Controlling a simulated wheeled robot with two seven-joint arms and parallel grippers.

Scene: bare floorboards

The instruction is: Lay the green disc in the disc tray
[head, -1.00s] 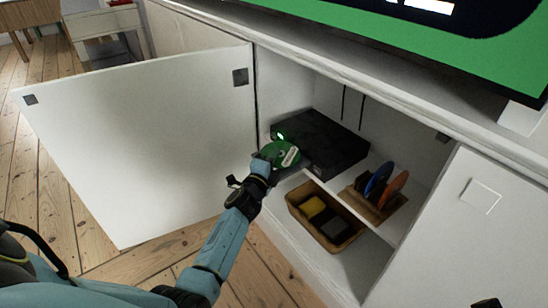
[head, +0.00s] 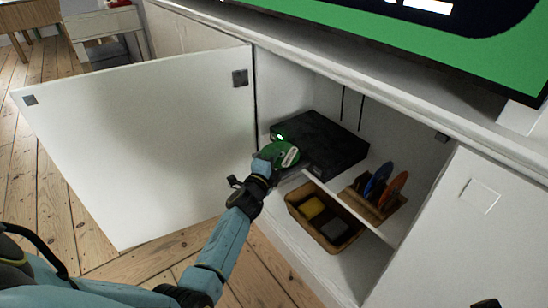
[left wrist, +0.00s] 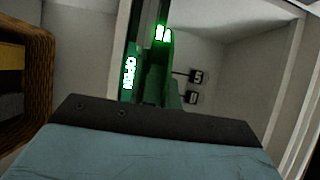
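My left gripper (head: 264,164) is shut on the green disc (head: 285,155), which has a pale label and is held tilted at the front of a black player (head: 318,142) on the cabinet shelf. In the left wrist view, a dark green shape (left wrist: 156,75) stands upright beyond the gripper, beside the player's lit green "OPEN" display (left wrist: 129,75). I cannot make out the disc tray apart from the disc and the player front. A dark tip at the bottom right edge of the head view may be my right gripper (head: 487,303); its fingers do not show.
An open white door (head: 140,150) stands to the left. A wooden rack (head: 368,207) holds blue and orange discs on the shelf's right. A woven basket (head: 345,240) with a yellow and a grey item stands on the lower level. A shelf edge (head: 345,205) runs between them.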

